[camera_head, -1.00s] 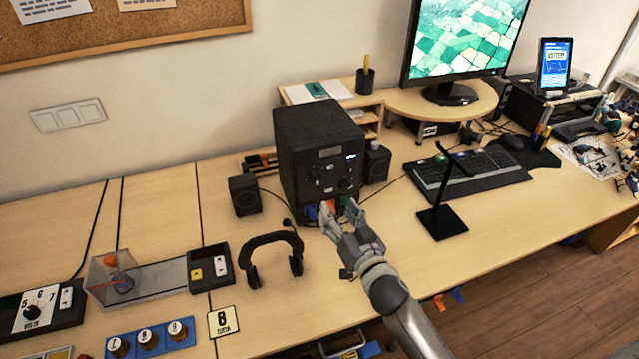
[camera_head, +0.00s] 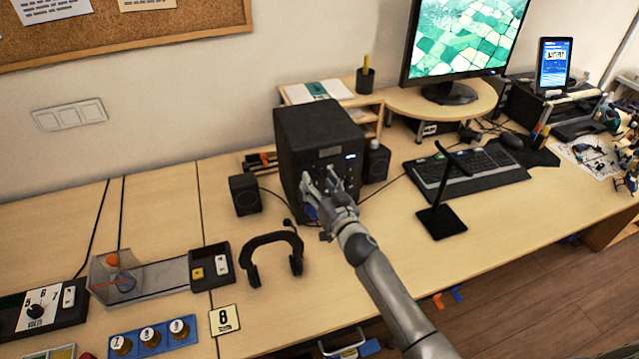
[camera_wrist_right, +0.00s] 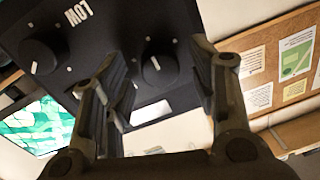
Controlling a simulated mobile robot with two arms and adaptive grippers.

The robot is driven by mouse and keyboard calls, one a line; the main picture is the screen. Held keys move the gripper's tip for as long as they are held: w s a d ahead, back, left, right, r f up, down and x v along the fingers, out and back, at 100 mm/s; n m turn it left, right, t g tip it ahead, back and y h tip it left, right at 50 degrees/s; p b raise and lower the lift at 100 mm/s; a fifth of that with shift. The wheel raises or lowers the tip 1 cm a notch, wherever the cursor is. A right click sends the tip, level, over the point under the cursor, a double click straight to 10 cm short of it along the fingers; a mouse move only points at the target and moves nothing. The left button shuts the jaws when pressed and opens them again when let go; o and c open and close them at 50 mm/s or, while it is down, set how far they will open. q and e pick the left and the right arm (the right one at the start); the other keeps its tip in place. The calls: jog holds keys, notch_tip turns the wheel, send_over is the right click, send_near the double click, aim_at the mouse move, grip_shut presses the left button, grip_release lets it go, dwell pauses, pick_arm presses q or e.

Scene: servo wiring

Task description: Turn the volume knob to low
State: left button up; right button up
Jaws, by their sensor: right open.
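The black speaker box (camera_head: 300,140) stands on the desk with its control front toward me. In the right wrist view its front (camera_wrist_right: 105,30) appears upside down, with the word LOW, a round dark knob (camera_wrist_right: 160,70) and another dark knob (camera_wrist_right: 38,56) at the left. Each knob has a white pointer mark. I cannot tell which is the volume knob. My right gripper (camera_head: 318,190) is open at the box front and covers part of it. In the wrist view its fingers (camera_wrist_right: 155,66) stand either side of the first knob; contact is unclear. My left gripper is not in view.
Small speakers stand left (camera_head: 244,195) and right (camera_head: 376,162) of the box. A headset (camera_head: 272,240) lies in front of it. A black stand (camera_head: 441,221) and a keyboard (camera_head: 470,175) are to the right.

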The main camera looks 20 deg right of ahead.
jog(key=c, duration=1)
